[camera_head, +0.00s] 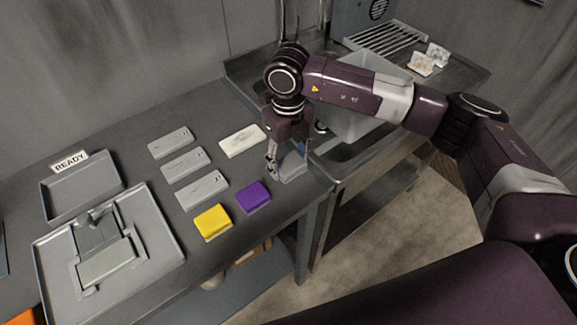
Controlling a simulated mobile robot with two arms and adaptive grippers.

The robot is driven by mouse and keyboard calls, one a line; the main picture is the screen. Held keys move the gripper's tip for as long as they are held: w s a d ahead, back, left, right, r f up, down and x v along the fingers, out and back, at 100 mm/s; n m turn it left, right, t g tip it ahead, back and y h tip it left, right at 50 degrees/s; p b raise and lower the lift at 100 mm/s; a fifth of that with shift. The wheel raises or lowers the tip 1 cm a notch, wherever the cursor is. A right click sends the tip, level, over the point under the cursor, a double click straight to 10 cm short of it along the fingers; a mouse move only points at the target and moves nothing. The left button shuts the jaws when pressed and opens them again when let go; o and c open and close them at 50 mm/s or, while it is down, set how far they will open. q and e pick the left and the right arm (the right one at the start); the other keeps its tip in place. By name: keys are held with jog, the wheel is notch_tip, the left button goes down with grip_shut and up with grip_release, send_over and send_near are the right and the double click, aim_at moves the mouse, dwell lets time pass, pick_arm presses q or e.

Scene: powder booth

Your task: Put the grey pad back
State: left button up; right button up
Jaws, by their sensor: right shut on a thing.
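The grey pad (294,170) is a small block at the right end of the table, in line with the purple pad (253,197) and the yellow pad (212,222). My right gripper (286,169) points down over it and is shut on it. The fingers hide part of the pad. I cannot tell whether its underside touches the tabletop. My left gripper is out of view.
Three grey plates (183,163) and a white plate (242,141) lie behind the pads. A READY tray (82,187) and a fixture tray (160,245) are at left. A sink bench (345,172) with a grey bin (362,127) adjoins at right.

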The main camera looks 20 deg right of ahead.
aim_at(289, 170)
notch_tip(289, 170, down, 3)
jog(key=shift+f+p, duration=0.2)
jog(key=shift+p, duration=0.15)
jog(key=shift+f+b, duration=0.2)
jog(key=shift+b, duration=0.1)
jog(key=o, duration=1.1)
jog(key=shift+r, duration=0.1)
jog(key=shift+r, duration=0.1)
